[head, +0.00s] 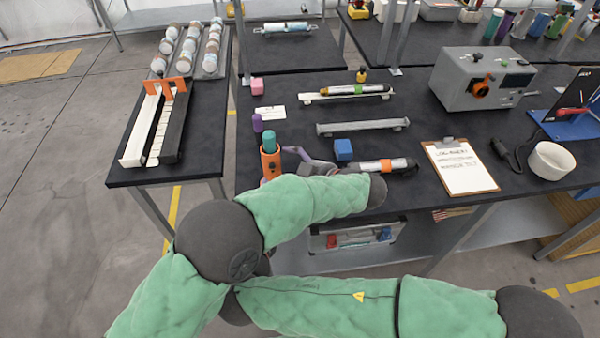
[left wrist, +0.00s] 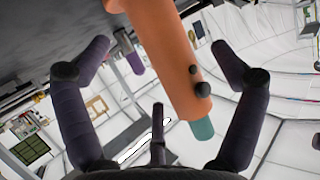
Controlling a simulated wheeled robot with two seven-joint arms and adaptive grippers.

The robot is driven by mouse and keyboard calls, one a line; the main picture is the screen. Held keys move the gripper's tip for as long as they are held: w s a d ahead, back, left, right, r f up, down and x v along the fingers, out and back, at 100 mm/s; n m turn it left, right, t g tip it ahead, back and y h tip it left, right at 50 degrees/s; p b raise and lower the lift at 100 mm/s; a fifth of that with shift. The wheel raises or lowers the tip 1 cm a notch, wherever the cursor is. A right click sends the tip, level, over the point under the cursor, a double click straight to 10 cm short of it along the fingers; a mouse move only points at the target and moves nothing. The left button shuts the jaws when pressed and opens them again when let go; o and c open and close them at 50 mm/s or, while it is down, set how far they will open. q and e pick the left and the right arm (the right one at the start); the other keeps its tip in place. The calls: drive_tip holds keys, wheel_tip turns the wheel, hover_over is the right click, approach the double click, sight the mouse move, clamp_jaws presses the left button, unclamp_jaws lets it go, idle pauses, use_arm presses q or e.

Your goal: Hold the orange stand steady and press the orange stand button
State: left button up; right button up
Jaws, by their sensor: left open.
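The orange stand (head: 270,164) stands upright near the front left edge of the dark table, with a teal cylinder (head: 268,140) in its top. In the left wrist view the orange stand (left wrist: 168,55) shows tilted and upside down, with the teal end (left wrist: 203,129) downward. Two small dark knobs (left wrist: 199,80) are on its side; I cannot tell which is the button. My left gripper (head: 292,158) is just right of the stand. Its dark fingers (left wrist: 165,68) are open, spread to either side of the stand, apart from it. My right gripper is not in view.
A purple cylinder (head: 257,123) stands behind the stand. A clipboard (head: 460,166) and a grey machine (head: 482,80) are farther right. My arm hides part of the table's front edge.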

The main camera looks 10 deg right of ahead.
sight(275, 168)
use_arm(q)
drive_tip(key=shift+x, duration=2.45)
drive_tip(key=shift+c, duration=0.3)
drive_tip(key=c, duration=1.4)
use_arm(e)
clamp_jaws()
